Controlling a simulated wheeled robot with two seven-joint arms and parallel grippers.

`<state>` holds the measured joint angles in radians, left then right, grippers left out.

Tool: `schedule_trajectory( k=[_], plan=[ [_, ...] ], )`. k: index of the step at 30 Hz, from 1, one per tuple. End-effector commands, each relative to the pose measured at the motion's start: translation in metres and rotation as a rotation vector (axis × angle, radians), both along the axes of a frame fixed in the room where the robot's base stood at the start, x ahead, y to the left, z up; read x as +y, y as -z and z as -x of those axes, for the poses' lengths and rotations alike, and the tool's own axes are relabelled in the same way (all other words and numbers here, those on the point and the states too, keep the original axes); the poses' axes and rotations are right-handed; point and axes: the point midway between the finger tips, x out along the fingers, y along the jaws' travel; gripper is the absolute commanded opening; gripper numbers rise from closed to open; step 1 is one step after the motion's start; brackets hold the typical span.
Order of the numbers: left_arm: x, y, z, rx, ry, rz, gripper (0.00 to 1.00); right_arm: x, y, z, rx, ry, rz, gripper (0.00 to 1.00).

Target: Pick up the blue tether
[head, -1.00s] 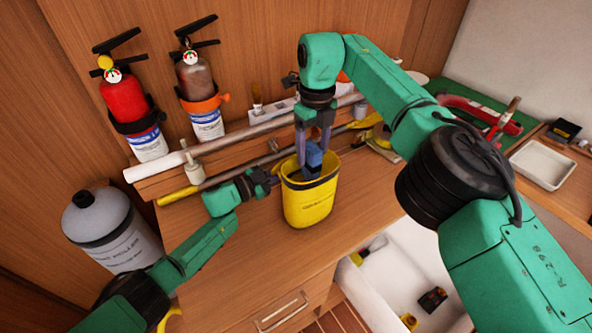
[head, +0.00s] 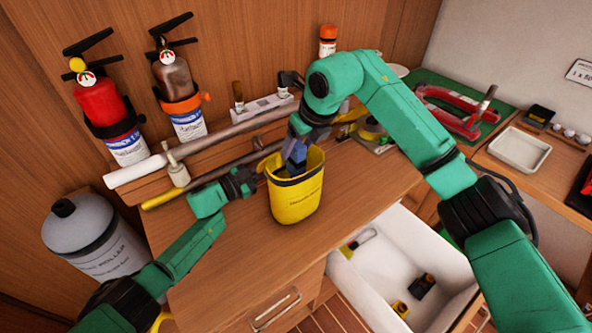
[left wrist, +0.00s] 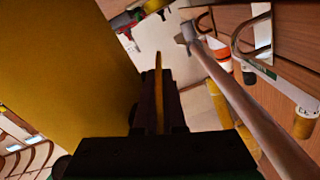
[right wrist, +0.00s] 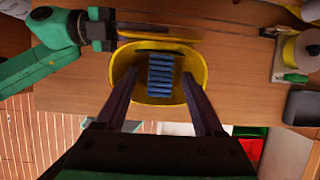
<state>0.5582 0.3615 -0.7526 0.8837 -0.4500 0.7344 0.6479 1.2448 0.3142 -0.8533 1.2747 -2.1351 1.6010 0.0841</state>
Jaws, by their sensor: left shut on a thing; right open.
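The blue tether (right wrist: 168,75) is a ridged blue bundle in the mouth of the yellow bag-like bucket (head: 297,203); its lower part is hidden. It also shows in the head view (head: 298,154). My right gripper (right wrist: 164,100) is open above the bucket, its fingers apart on both sides of the tether in the right wrist view. My left gripper (head: 257,178) is at the bucket's left side, shut on its thin yellow edge. In the left wrist view this edge (left wrist: 158,90) stands between the fingers, with the yellow wall (left wrist: 70,60) to the left.
The bucket stands on a wooden counter (head: 225,255). Behind it lie long poles (head: 220,143) and a tape roll (head: 371,128). Two extinguishers (head: 103,105) and a grey cylinder (head: 92,238) are at left. An open white drawer (head: 400,245) is at front right.

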Motion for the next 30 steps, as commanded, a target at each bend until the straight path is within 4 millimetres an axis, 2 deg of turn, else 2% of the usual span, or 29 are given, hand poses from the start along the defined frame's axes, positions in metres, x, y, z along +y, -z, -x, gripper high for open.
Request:
schedule_trajectory(
  k=[9,12,17,20,21,23,30],
  plan=[
    [0.000,0.000,0.000,0.001,0.000,-0.001,0.00,0.012,0.050,-0.015,0.004,0.000,-0.001,0.70],
    [0.000,0.000,0.000,0.001,0.000,-0.001,0.00,0.014,0.057,-0.018,0.002,0.000,-0.001,0.70],
    [0.000,0.000,0.000,0.001,0.000,0.000,0.00,0.013,0.057,-0.019,0.001,0.000,0.001,0.70],
    [0.000,0.000,0.000,0.001,-0.001,0.000,0.00,0.013,0.057,-0.019,0.001,0.000,0.001,0.36],
    [0.000,0.000,0.000,0.001,-0.001,0.000,0.00,0.013,0.057,-0.019,0.001,0.000,0.001,0.20],
    [0.000,0.000,0.000,0.001,-0.001,0.000,0.00,0.013,0.057,-0.019,0.001,0.000,0.001,0.00],
    [0.000,0.000,0.000,0.001,-0.001,0.000,0.00,0.013,0.056,-0.019,0.000,0.000,-0.001,0.00]
  ],
)
